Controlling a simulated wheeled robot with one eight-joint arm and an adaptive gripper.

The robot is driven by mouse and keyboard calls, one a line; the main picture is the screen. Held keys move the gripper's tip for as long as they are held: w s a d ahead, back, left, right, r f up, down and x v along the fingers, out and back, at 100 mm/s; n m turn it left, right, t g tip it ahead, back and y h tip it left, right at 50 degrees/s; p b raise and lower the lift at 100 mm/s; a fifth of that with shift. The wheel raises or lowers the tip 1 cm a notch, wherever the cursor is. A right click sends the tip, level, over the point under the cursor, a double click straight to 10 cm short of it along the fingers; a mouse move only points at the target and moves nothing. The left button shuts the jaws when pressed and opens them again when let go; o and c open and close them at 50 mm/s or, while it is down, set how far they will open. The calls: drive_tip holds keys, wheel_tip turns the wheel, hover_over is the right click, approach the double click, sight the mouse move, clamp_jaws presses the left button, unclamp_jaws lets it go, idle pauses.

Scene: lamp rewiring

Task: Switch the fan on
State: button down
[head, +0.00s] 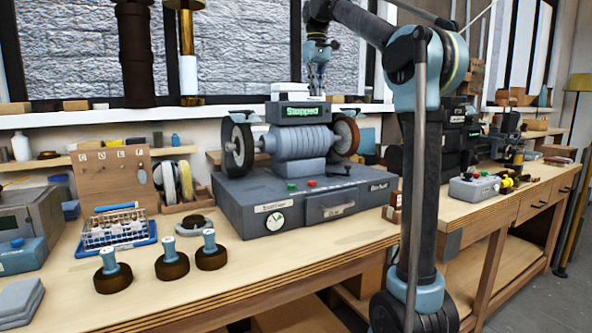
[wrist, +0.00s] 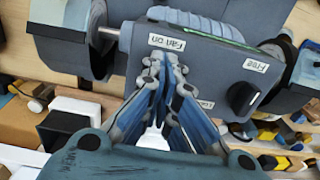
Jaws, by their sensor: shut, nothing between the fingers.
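The grey polishing machine (head: 299,142) stands on a grey base on the bench, a dark wheel at its left and a brown-rimmed one at its right. Its top display (head: 301,112) reads "Stopped" in green. My gripper (head: 317,82) is behind and above that display, pointing down, its tips partly hidden. In the wrist view my gripper (wrist: 165,66) is shut and empty, its tips just below a white "Fan on" label (wrist: 167,42). Any button at that label is hidden; I cannot tell whether the tips touch the panel. A black knob (wrist: 242,97) sits near a "Free" label (wrist: 256,64).
The base bears a gauge (head: 275,221), green and red buttons and a drawer (head: 340,203). Several brown-based pegs (head: 211,256) stand at front left, near a blue tray (head: 118,245). A window shelf (head: 70,117) runs behind. Clear bench lies in front of the base.

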drive_tip(key=shift+r, duration=3.3)
